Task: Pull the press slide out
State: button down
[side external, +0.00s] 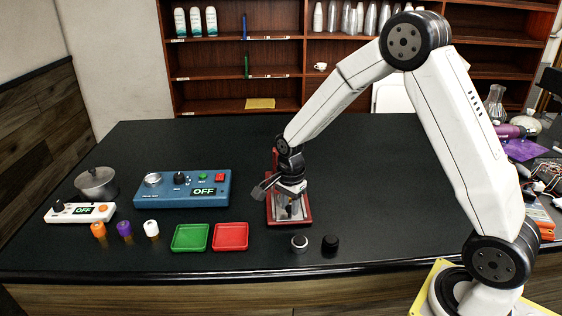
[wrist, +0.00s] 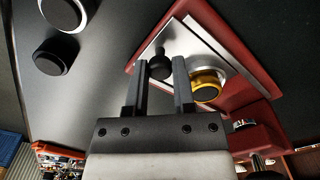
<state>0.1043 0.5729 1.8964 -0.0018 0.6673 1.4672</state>
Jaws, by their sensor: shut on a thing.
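The press has a dark red base, seen in the side view (side external: 303,222) and in the wrist view (wrist: 228,42). Its slide is a flat silver plate (wrist: 182,42) with a small black knob (wrist: 159,68). My gripper (wrist: 160,62) has its two fingers on either side of the knob and is shut on it. In the side view my gripper (side external: 289,203) is low over the press and hides part of the slide. A round part with a yellow rim (wrist: 207,88) sits on the press beside the right finger.

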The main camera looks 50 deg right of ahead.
jog(key=shift+s+a, duration=0.15)
jog(key=shift+a, duration=0.05)
jog(key=shift+c, duration=2.2)
grip_release()
jog(key=shift+r, duration=0.1)
jog(key=shift+r, duration=3.8)
jog(key=shift+s, duration=0.1)
jog(key=s+a+f+n+t, duration=0.1)
jog(key=s+a+n, duration=0.1)
jog(key=s+n, duration=0.5)
jog(key=s+a+f+n+t, duration=0.1)
jog(key=s+a+n, duration=0.1)
jog(key=s+n, duration=0.5)
jog(key=n, duration=0.4)
jog(key=shift+s+f+t, duration=0.25)
jog(key=shift+f+t, duration=0.05)
jog(key=shift+f, duration=0.1)
